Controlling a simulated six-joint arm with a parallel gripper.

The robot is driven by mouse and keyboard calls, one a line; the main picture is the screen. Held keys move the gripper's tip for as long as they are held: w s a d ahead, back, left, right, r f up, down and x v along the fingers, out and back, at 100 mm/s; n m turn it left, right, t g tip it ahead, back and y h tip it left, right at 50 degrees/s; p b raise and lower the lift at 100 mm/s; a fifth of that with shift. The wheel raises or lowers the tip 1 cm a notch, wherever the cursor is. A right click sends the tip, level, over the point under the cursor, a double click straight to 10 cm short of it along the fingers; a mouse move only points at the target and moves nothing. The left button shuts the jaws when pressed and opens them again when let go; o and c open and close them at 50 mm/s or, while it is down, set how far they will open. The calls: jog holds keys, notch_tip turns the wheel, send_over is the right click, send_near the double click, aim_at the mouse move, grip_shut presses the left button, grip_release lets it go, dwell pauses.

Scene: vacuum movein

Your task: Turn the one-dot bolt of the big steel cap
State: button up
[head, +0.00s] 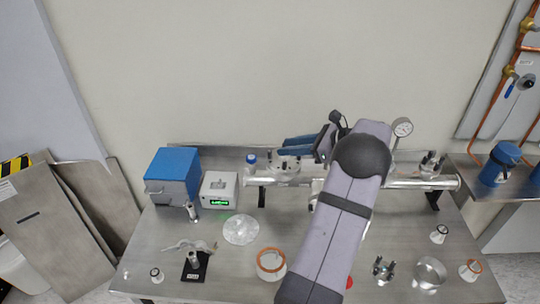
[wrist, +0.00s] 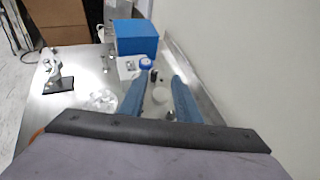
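My gripper (head: 284,146) reaches left over the back of the bench, with its two blue fingers apart. In the wrist view the gripper (wrist: 155,78) is open, with a gap between the fingers. A steel flange with upright dark bolts (head: 283,170), perhaps the big steel cap, sits on the horizontal tube just below the fingers. In the wrist view a pale round piece (wrist: 160,97) and a dark bolt (wrist: 153,75) show between the fingers. I cannot make out any dot marks. I cannot tell whether a finger touches a bolt. My arm hides the middle of the tube.
A blue box (head: 173,177) and a white unit with a green display (head: 219,190) stand left. A blue-capped bottle (head: 251,162) is near the fingertips. A gauge (head: 402,128) rises from the tube (head: 400,183). A second bolted flange (head: 432,165) is right. Loose parts lie in front.

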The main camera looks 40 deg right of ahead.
aim_at(271, 151)
jog(key=shift+s+a+f+y, duration=0.15)
jog(key=shift+f+y, duration=0.15)
jog(key=shift+f, duration=0.1)
jog(key=shift+a+t, duration=0.2)
jog(key=shift+t, duration=0.1)
jog(key=shift+p+x, duration=1.4)
jog(key=shift+x, duration=2.2)
jog(key=shift+f, duration=0.1)
grip_shut()
